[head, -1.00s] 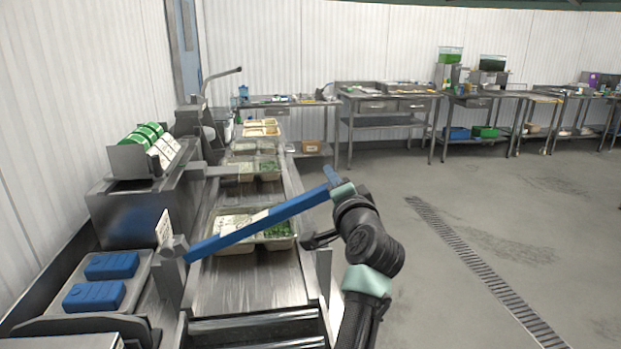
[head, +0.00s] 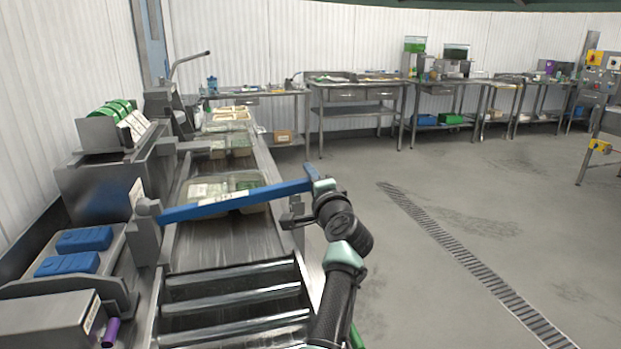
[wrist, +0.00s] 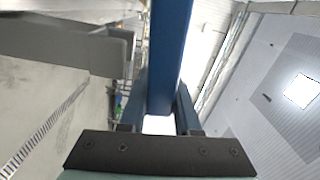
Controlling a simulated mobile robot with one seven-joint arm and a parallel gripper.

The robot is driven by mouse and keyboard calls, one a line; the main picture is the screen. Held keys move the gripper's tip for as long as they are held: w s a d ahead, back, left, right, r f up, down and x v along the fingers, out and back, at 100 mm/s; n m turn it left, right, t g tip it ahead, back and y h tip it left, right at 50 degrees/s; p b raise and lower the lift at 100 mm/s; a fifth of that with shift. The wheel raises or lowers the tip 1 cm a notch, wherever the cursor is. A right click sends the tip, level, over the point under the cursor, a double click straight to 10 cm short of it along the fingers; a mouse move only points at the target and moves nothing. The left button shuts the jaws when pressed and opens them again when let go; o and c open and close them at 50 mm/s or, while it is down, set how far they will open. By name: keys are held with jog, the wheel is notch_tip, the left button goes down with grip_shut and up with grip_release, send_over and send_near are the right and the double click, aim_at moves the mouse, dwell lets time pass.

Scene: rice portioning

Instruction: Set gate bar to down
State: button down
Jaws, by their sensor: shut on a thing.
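My gripper (head: 312,175) is at the free end and shut on the bar. In the wrist view the blue bar (wrist: 170,50) runs between the two fingers of my gripper (wrist: 160,100). The exact finger contact is hard to make out in the head view.
Trays of food (head: 225,188) stand on the conveyor (head: 215,245) behind the bar. Rollers (head: 235,300) lie in front of it. Blue blocks (head: 85,240) sit on a tray at the left. The floor (head: 470,260) to the right is open, with a drain grate (head: 450,250).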

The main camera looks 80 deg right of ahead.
jog(key=c, duration=0.6)
grip_release()
jog(key=shift+w, duration=0.15)
jog(key=shift+p+v, duration=1.95)
jog(key=shift+v, duration=1.85)
